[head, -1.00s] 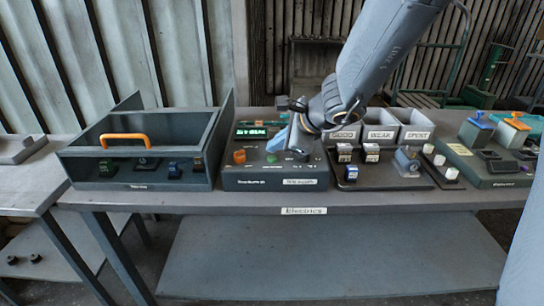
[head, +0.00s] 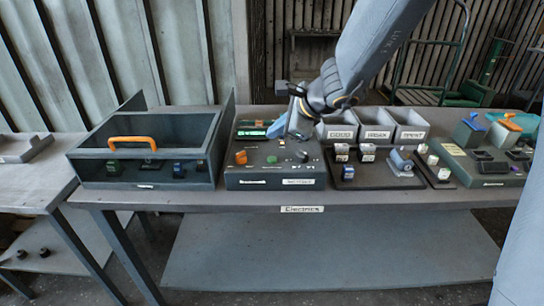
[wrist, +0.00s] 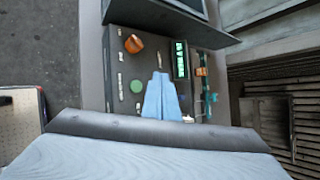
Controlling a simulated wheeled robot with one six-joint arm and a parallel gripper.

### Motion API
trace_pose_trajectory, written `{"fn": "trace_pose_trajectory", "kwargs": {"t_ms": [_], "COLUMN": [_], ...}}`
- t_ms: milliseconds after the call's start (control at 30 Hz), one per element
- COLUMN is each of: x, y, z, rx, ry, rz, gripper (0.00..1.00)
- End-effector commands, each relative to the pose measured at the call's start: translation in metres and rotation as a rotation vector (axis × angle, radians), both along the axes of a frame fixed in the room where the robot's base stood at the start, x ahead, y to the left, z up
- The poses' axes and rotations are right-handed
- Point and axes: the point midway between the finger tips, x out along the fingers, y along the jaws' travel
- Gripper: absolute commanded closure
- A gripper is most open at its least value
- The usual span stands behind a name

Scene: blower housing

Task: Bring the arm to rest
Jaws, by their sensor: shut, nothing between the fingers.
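My gripper (head: 279,127) is over the back part of the dark test panel (head: 274,172), with its pale blue fingers pointing down and to the left. The fingers are together with nothing between them. In the wrist view my gripper (wrist: 159,78) shows as two blue fingers closed at the tips above the panel, beside its green-lit display (wrist: 180,60). The panel's orange knob (wrist: 133,44) and green button (wrist: 137,87) are clear of the fingers. My arm reaches in from the upper right in the head view.
Grey labelled bins (head: 377,132) and a tray of small parts (head: 367,177) are to the right. Another panel (head: 492,168) is at the far right.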

Motion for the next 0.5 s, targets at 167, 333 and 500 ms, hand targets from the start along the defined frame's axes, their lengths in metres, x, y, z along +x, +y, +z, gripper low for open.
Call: {"fn": "trace_pose_trajectory", "kwargs": {"t_ms": [167,333,500], "x": [-0.003,-0.031,-0.080], "y": [-0.001,-0.010,-0.035], "z": [-0.002,-0.017,-0.043], "rx": [-0.014,-0.141,-0.360], "ry": [-0.001,-0.013,-0.026], "rz": [0.016,0.176,0.473], "gripper": [1.00,1.00,1.00]}}
